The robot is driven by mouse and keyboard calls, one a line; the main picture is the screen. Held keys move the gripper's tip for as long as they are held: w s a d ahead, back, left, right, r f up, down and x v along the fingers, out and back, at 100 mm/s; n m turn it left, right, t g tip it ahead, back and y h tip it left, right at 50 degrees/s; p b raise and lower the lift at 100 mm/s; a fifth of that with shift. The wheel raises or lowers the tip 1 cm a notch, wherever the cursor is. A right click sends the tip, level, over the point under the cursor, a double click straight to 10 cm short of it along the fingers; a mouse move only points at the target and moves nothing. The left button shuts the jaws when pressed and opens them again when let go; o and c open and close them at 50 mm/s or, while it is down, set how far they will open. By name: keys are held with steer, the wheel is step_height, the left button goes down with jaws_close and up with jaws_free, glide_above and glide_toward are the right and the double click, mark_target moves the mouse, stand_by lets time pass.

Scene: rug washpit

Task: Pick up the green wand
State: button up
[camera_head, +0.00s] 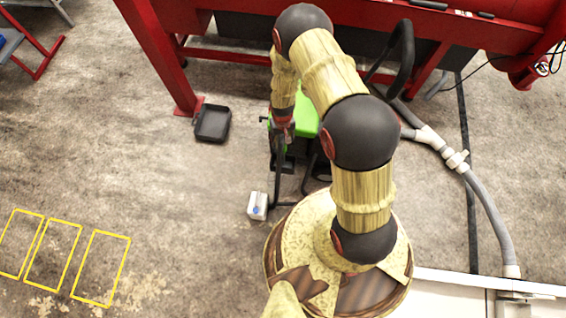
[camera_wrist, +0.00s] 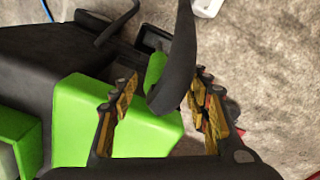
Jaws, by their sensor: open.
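A green grip-like piece with a curved black tube beside it (camera_wrist: 156,68), probably the green wand, shows in the wrist view against a green and black machine. My gripper (camera_wrist: 165,80) is open, and the black tube and the green piece lie between its fingers as seen from the wrist. I cannot tell whether the fingers touch them. A thin dark tube (camera_head: 277,165) rises below my gripper there.
A red steel frame (camera_head: 235,57) stands behind. A black tray (camera_head: 212,122) lies on the floor to the left, and a small white box (camera_head: 257,205) sits in front. A grey hose (camera_head: 481,202) runs at right. Yellow floor outlines (camera_head: 101,267) lie on open floor at lower left.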

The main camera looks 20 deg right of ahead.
step_height(320, 180, down, 4)
steer(key=shift+d+f+b, duration=0.1)
steer(key=shift+f+b, duration=0.05)
steer(key=shift+b, duration=0.6)
steer(key=shift+c, duration=1.2)
jaws_close()
